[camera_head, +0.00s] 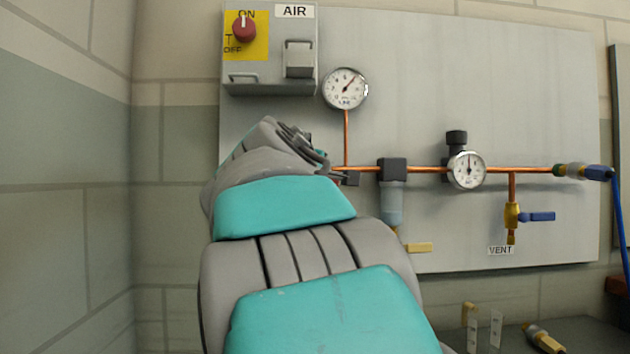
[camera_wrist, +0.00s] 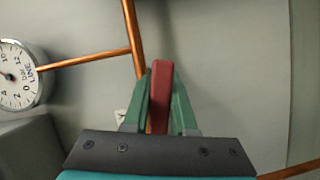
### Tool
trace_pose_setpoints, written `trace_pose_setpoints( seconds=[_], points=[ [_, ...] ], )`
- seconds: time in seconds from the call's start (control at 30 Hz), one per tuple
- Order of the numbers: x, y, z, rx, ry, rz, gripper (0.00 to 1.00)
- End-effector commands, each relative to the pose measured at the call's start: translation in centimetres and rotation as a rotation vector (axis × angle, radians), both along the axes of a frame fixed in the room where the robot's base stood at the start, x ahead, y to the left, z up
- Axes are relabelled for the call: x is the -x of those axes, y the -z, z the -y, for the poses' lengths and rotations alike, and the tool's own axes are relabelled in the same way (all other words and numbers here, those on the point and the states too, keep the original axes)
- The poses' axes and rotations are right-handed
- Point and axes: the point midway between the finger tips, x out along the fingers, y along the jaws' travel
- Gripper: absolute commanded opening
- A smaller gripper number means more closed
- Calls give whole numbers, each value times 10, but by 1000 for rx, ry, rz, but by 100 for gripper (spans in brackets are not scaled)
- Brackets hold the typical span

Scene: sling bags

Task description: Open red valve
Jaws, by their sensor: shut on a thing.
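The red valve handle (camera_wrist: 162,80) shows in the wrist view as a narrow red bar, lined up roughly along the picture's vertical. A copper pipe (camera_wrist: 136,40) runs down to it from the top. My gripper (camera_wrist: 160,98) has green fingers, one on each side of the handle, and is shut on it. In the head view my grey and teal arm reaches up to the pipework, and my gripper (camera_head: 325,168) is at the pipe below the line gauge. The red handle is hidden there behind my arm.
The line gauge (camera_head: 345,89) is above my gripper in the head view. An AIR box (camera_head: 298,60) with a red knob (camera_head: 244,28) is at upper left. A filter (camera_head: 392,200), a second gauge (camera_head: 467,170) and a blue vent handle (camera_head: 538,216) are to the right.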

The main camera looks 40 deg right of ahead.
Motion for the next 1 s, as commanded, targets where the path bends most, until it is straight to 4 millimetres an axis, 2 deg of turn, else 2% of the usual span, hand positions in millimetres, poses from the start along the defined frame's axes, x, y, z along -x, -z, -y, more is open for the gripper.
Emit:
trace_pose_setpoints(
  seconds=[0.2,0.43,1.0],
  points=[
    [1,-12,1,124,0,-85,0],
    [1,-16,1,199,0,-137,0],
    [0,-19,0,234,-3,-158,0]
  ],
)
